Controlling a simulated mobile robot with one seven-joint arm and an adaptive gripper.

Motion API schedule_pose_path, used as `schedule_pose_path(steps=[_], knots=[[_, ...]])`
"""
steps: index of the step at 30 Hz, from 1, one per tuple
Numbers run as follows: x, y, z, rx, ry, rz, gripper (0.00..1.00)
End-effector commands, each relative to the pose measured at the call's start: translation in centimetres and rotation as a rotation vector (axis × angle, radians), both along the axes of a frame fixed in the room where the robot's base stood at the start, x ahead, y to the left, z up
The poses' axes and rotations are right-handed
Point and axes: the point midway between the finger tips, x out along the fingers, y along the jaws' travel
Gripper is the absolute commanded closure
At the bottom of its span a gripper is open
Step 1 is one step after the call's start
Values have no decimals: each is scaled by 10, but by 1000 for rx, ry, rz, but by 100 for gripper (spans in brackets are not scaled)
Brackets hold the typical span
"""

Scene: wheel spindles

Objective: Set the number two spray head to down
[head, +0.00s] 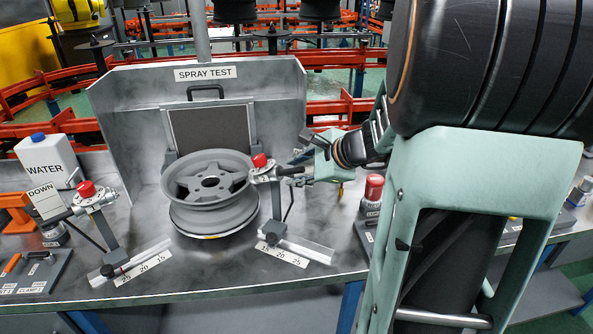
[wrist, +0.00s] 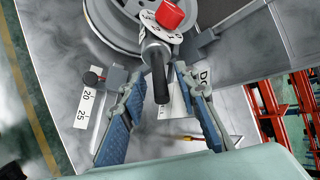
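Two spray heads with red knobs stand on the bench, one at each side of the wheel (head: 210,190). The left spray head (head: 88,195) has a white plate marked DOWN (head: 44,200) beside it. The right spray head (head: 264,170) is at my gripper (head: 308,170); its red knob (wrist: 170,14) and white numbered dial show in the wrist view. Its dark handle (wrist: 157,80) points back between my two fingers, which are apart on either side of it. I cannot read which head is number two.
A grey SPRAY TEST booth (head: 205,73) stands behind the wheel. Numbered scales (head: 283,256) lie at the spray stands' feet. A WATER container (head: 48,160) and a clamp plate (head: 35,275) are at left. A red-capped can (head: 373,195) stands close to my arm.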

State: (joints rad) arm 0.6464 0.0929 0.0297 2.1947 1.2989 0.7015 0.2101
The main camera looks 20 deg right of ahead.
Motion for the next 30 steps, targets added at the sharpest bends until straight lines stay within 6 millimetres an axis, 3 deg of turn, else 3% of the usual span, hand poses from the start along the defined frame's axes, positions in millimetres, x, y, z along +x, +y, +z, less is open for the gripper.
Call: schedule_pose_path(steps=[7, 19, 30], knots=[[-6, -4, 7, -2, -3, -2, 71], [-50, -17, 44, -2, -3, -1, 71], [-56, -18, 47, 1, 0, -1, 71]])
